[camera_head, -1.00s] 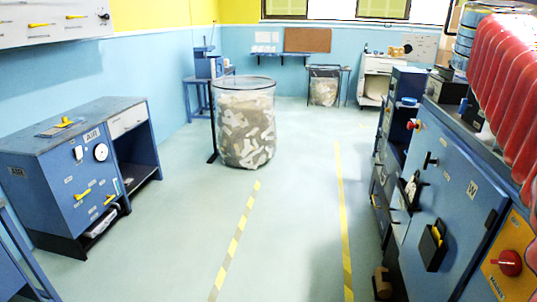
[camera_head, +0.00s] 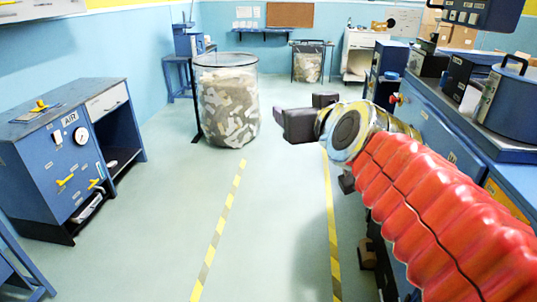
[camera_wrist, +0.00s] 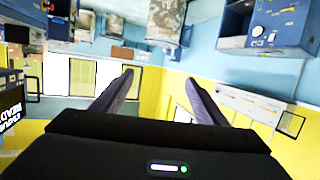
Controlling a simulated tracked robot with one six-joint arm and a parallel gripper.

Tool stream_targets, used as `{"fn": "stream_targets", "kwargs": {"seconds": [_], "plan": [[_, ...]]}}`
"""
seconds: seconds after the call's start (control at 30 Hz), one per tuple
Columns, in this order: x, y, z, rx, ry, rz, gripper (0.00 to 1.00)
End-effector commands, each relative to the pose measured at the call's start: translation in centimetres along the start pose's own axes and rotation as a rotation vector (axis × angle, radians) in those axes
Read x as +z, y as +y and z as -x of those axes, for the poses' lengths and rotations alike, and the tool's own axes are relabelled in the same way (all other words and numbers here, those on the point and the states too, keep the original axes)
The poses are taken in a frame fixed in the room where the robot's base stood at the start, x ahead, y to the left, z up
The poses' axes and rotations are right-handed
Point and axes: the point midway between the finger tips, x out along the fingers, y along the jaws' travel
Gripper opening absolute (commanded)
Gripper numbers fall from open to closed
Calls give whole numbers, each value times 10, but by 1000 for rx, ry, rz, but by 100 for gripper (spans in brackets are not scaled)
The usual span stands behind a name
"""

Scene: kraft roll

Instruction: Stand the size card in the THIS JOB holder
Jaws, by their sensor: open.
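My gripper (camera_head: 308,113) is stretched out over the floor aisle in the head view, its dark fingers apart and empty. In the wrist view its two fingers (camera_wrist: 158,84) are spread with nothing between them. I cannot make out the size card or the THIS JOB holder in either view. My red-sleeved arm covers most of the front of the blue cabinet (camera_head: 440,130) on the right, where small dark holders showed earlier.
A wire bin of paper scraps (camera_head: 228,105) stands ahead on the left. A blue air bench (camera_head: 70,150) is at the left. A lidded blue pot (camera_head: 515,100) sits on the right counter. The floor between the striped lines is clear.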

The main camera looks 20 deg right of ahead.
Motion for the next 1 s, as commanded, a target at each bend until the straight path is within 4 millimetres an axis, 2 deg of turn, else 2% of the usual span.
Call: {"fn": "stream_targets", "kwargs": {"seconds": [0.03,0.1,0.2,0.3,0.4,0.5,0.63,1.0], "plan": [[28,-17,4,-46,-73,2,66],[69,-37,12,-96,-187,-1,66],[127,-57,31,-142,-356,1,66],[185,-67,56,-155,-529,8,66],[232,-67,81,-138,-677,17,66],[261,-63,100,-112,-773,27,66],[275,-60,110,-92,-824,30,66],[275,-60,110,-92,-824,29,66]]}}
